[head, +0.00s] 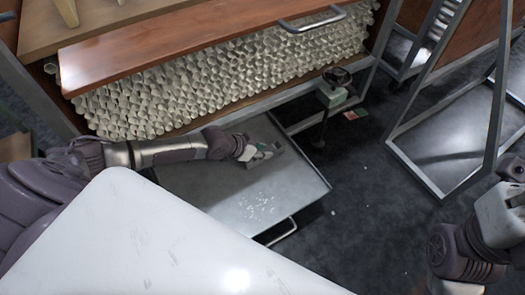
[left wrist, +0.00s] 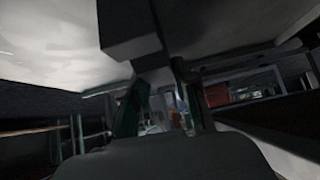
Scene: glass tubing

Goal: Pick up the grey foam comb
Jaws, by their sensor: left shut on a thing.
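My left gripper (head: 264,151) reaches over the grey metal tray (head: 215,205), near its back edge. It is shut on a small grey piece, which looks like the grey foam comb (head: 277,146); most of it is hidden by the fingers. Whether the piece touches the tray is unclear. My right arm shows at the right edge, but its fingertips are out of the picture.
A rack packed with glass tubes (head: 220,85) stands behind the tray, under a wooden board (head: 200,40) with a metal handle (head: 312,20). Small pale shards (head: 260,206) lie on the tray. A white panel (head: 150,235) covers the lower left. A metal frame (head: 490,120) stands right.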

